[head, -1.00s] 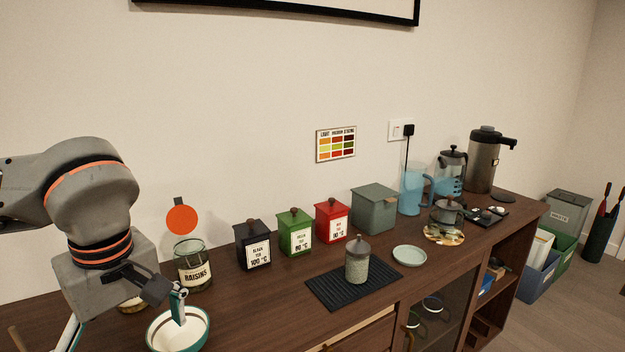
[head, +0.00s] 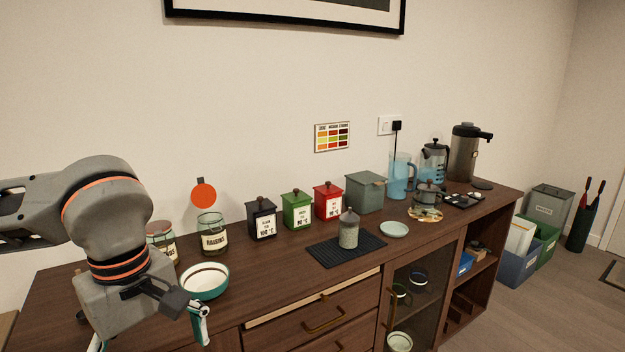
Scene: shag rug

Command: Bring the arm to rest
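My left arm comes in from the left, with its gripper (head: 152,333) hanging low at the front left edge of the sideboard (head: 215,310). One finger shows at the right of the gripper and part of another at its lower left, near the bottom edge of the view. The fingers look spread apart, with nothing visible between them. A white bowl (head: 205,283) with a teal outside stands on the sideboard just right of and behind the gripper, apart from it as far as I can tell. My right gripper is not in view.
Raisins jar (head: 212,236), black tin (head: 261,218), green tin (head: 297,210) and red tin (head: 328,201) line the back. A lidded pot (head: 348,230) stands on a dark mat (head: 325,254). A drawer (head: 310,296) sits slightly open. A pale plate (head: 394,229) lies farther right.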

